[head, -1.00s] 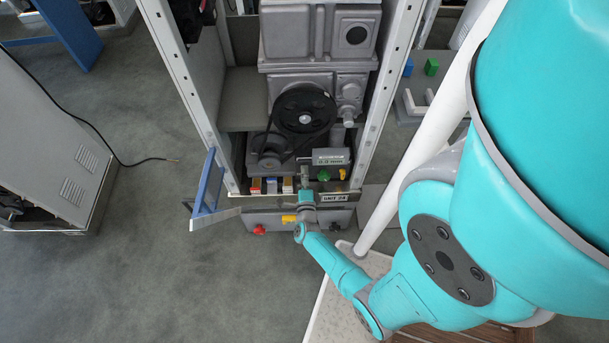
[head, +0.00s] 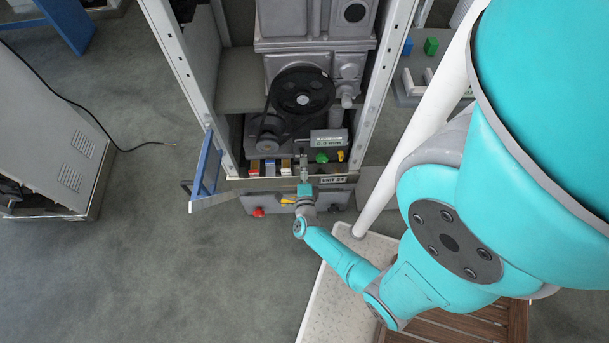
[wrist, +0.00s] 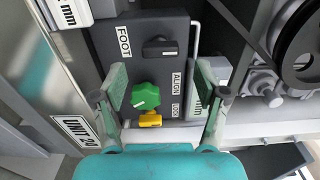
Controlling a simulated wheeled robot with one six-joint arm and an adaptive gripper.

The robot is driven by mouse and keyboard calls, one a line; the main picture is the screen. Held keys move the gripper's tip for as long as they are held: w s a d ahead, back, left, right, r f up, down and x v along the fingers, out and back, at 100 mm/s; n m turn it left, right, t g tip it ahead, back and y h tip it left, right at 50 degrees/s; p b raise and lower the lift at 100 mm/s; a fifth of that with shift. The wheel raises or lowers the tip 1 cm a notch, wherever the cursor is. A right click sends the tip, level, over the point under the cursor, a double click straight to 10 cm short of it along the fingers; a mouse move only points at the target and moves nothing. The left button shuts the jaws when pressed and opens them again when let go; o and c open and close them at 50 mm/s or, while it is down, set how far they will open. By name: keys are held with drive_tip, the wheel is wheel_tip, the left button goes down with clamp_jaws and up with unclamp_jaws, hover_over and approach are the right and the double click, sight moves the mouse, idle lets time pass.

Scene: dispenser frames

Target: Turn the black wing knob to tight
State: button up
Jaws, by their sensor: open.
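The black wing knob (wrist: 160,47) sits on a dark grey panel (wrist: 183,28) in the wrist view, beside the label FOOT. Its bar lies roughly across the picture. I cannot make it out in the head view. My gripper (wrist: 163,76) is open, with one finger on each side of the panel's lower part. Its fingertips are nearer the green knob (wrist: 146,96) than the black knob, and nothing is held between them. In the head view my gripper (head: 304,170) reaches in at the front of the dispenser frame, above its bottom edge.
A yellow knob (wrist: 150,120) lies just below the green one. A black pulley (head: 302,90) and belt stand behind.

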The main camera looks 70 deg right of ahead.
drive_tip(key=v, duration=0.7)
drive_tip(key=shift+s+a, duration=0.1)
drive_tip(key=shift+a, duration=0.1)
idle(0.5)
drive_tip(key=s+a+r+n+t+y, duration=0.2)
drive_tip(key=s+a+r+n+y, duration=0.2)
drive_tip(key=a+r+n, duration=0.4)
drive_tip(key=s+a+r+n+t+y, duration=0.3)
drive_tip(key=a+r+n+y, duration=0.4)
drive_tip(key=r+n, duration=0.6)
drive_tip(key=s+a+r+n+t+y, duration=0.3)
drive_tip(key=s+a+r+n+y, duration=0.2)
drive_tip(key=a+r+n, duration=0.5)
wheel_tip(320, 180, up, 3)
drive_tip(key=shift+a+f+n+y, duration=0.15)
drive_tip(key=shift+a+n+y, duration=0.1)
drive_tip(key=shift+n+y, duration=0.05)
